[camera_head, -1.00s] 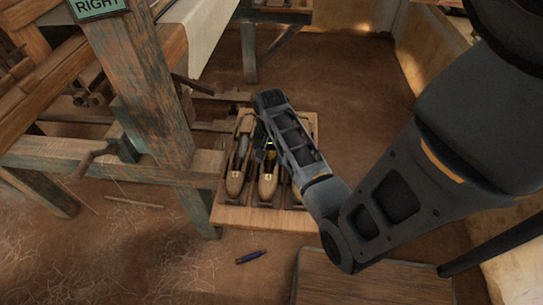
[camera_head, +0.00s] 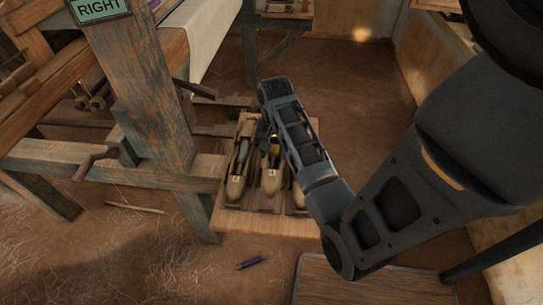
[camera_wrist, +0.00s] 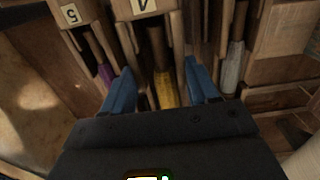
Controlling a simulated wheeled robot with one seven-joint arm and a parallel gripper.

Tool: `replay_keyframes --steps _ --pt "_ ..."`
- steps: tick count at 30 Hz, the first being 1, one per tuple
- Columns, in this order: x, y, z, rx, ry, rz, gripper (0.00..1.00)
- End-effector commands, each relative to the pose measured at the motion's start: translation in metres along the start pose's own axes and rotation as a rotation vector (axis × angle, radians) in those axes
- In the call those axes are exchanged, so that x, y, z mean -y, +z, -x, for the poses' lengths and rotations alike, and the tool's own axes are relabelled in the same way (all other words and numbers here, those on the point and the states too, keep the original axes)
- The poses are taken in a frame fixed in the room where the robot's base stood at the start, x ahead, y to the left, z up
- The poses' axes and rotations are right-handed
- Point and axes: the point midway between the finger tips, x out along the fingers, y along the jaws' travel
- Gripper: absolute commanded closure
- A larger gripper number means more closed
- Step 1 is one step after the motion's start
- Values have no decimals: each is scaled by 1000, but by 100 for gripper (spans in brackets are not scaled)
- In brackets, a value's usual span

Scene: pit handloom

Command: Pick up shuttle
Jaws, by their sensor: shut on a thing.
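Wooden boat-shaped shuttles lie side by side in a wooden tray (camera_head: 262,224). The middle shuttle (camera_head: 271,184) has a yellow bobbin, which also shows in the wrist view (camera_wrist: 164,88), below a white label reading 4. My gripper (camera_wrist: 160,70) has its two blue fingers on either side of this shuttle and is shut on it. In the head view, my wrist hides the fingers and part of the shuttle. Whether the shuttle is clear of the tray is hard to tell.
Another shuttle (camera_head: 236,187) lies close on the left, and one on the right is mostly hidden by my arm. The loom's post (camera_head: 150,90) stands left of the tray. A blue bobbin (camera_head: 250,263) lies on the floor in front. A wooden board (camera_head: 365,285) is at the lower right.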

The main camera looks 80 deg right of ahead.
Motion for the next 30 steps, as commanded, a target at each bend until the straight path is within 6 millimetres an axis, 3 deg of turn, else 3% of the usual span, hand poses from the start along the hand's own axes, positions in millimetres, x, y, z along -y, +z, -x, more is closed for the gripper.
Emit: replay_keyframes --steps 18,30 --pt "-96 -2 60 -2 -1 -2 81" --pt "-107 -2 64 -1 -1 0 81"
